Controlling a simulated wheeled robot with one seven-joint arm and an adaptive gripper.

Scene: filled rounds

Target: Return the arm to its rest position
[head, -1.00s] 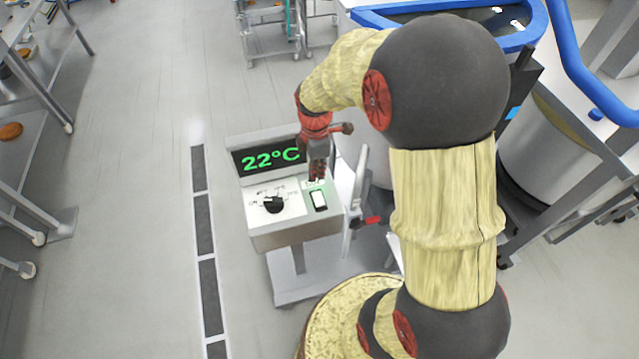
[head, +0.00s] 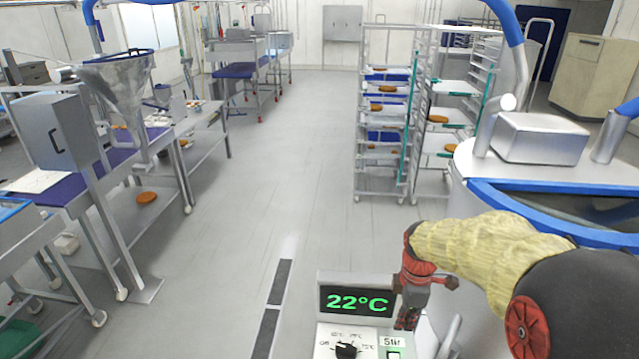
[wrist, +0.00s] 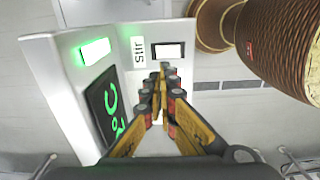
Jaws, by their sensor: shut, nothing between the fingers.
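My gripper (head: 408,318) is shut and empty, pointing down beside the right side of the control panel (head: 325,278) in the head view. In the wrist view my gripper's fingers (wrist: 163,75) come together in front of the panel (wrist: 60,75), close to the switch labelled "Stir" (wrist: 168,50). I cannot tell whether the fingertips touch the panel. The display (head: 355,300) reads 22°C in green. A black dial (head: 346,351) sits below it. My arm bends in from the right of the head view.
A large vat with a blue rim (head: 560,215) stands at the right. Wheeled racks (head: 385,150) with several brown rounds stand at the back. A table with a steel funnel (head: 118,90) stands on the left. The floor (head: 270,190) between them is clear.

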